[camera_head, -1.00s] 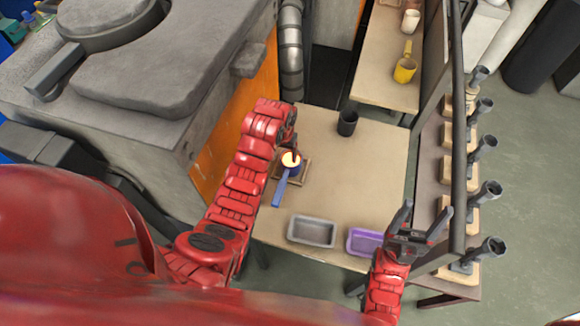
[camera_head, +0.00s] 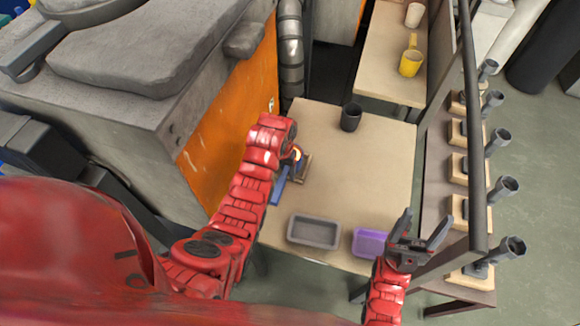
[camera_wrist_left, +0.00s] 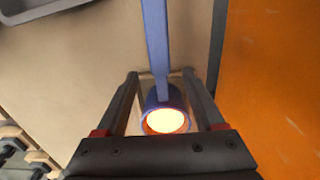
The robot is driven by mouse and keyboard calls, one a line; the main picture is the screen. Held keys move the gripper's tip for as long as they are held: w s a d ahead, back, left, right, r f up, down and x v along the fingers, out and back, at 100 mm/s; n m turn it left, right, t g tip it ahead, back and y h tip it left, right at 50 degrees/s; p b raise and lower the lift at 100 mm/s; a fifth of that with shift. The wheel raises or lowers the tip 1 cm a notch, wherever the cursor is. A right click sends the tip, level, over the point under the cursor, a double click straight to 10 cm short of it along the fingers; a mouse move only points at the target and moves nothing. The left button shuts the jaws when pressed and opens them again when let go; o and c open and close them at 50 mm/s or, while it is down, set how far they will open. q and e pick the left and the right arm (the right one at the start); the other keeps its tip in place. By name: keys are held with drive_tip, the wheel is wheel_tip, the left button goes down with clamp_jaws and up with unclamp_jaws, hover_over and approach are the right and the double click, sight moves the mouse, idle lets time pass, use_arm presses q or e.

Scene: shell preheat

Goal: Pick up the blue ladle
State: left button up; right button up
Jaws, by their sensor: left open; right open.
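In the head view my left arm hides part of the cup. My right gripper (camera_head: 418,235) is open and empty, right of the purple tray.
A grey tray (camera_head: 313,231) and a purple tray (camera_head: 368,243) stand at the table's front edge. A dark cup (camera_head: 351,117) stands at the back. A furnace with an orange side (camera_head: 235,130) is close on the left. A dark post (camera_head: 472,120) rises at the right.

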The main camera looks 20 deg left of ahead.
sight(282, 178)
use_arm(q)
drive_tip(key=shift+s+f+p, duration=0.1)
drive_tip(key=shift+f+p, duration=0.2)
drive_tip(key=shift+p, duration=0.05)
wheel_tip(282, 178, down, 3)
drive_tip(key=shift+p, duration=0.7)
drive_tip(key=shift+f, duration=0.75)
clamp_jaws()
